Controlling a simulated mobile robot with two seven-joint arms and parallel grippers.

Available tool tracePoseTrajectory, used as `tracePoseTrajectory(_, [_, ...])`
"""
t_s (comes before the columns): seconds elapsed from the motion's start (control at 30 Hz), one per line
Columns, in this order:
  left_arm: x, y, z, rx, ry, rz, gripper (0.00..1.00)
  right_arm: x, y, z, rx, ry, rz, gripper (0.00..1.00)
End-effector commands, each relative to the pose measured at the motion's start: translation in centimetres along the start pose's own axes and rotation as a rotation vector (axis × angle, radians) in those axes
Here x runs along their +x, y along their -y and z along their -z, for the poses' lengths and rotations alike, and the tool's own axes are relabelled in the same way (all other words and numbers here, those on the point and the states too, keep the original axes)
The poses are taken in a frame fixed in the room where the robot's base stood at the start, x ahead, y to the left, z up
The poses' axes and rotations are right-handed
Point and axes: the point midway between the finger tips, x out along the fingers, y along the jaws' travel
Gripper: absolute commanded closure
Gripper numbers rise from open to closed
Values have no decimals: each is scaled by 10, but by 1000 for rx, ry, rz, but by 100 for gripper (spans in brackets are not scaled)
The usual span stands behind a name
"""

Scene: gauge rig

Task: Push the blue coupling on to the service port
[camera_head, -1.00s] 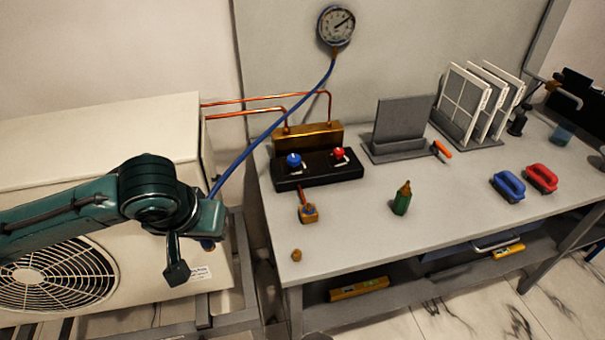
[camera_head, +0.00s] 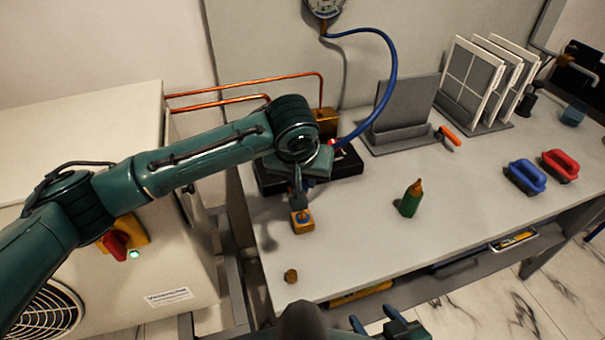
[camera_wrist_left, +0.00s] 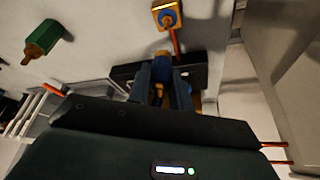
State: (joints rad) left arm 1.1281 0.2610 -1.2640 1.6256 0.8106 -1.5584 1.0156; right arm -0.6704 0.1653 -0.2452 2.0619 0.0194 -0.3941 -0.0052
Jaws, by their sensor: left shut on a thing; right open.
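My left gripper (camera_head: 318,165) is over the black manifold block (camera_head: 268,180), and its arm covers most of that block in the head view. The blue hose (camera_head: 390,85) runs from the gauge down to this gripper. In the left wrist view the fingers (camera_wrist_left: 162,70) are shut on the hose's blue coupling, which is mostly hidden between them. A brass fitting with a blue ring (camera_head: 302,220) sits just in front of the block; it also shows in the left wrist view (camera_wrist_left: 166,14). Whether the coupling touches a port cannot be told. My right gripper (camera_head: 388,326) is open at the bottom edge.
A small brass cap (camera_head: 291,276) lies near the table's front left edge. A grey stand (camera_head: 405,110), framed panels (camera_head: 475,80) and blue and red brushes (camera_head: 525,176) are further right. The front middle is clear.

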Motion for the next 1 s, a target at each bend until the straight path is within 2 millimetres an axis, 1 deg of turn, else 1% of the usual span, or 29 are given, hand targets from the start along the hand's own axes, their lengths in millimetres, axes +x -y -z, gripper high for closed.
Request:
tracePoseTrajectory(0.07, [-1,0,0,-1,0,0,100,-1,0,-1,1,4,0,42])
tracePoseTrajectory(0.23, [-6,0,1,-1,-2,0,100,-8,-2,6,3,17,-8,42])
tracePoseTrajectory(0.27, [-6,0,0,-1,-1,-1,100,-9,-3,5,4,24,-11,42])
tracePoseTrajectory(0.3, [4,0,-3,-1,-1,0,100,-4,-6,-5,7,30,-17,42])
tracePoseTrajectory(0.43, [16,1,-8,-1,-2,1,100,0,-8,-10,7,32,-22,42])
tracePoseTrajectory(0.7, [37,0,-17,-1,-2,0,100,4,-5,-1,4,3,-14,42])
tracePoseTrajectory(1.0, [47,0,-20,-1,-5,0,100,4,0,5,2,-16,-1,42])
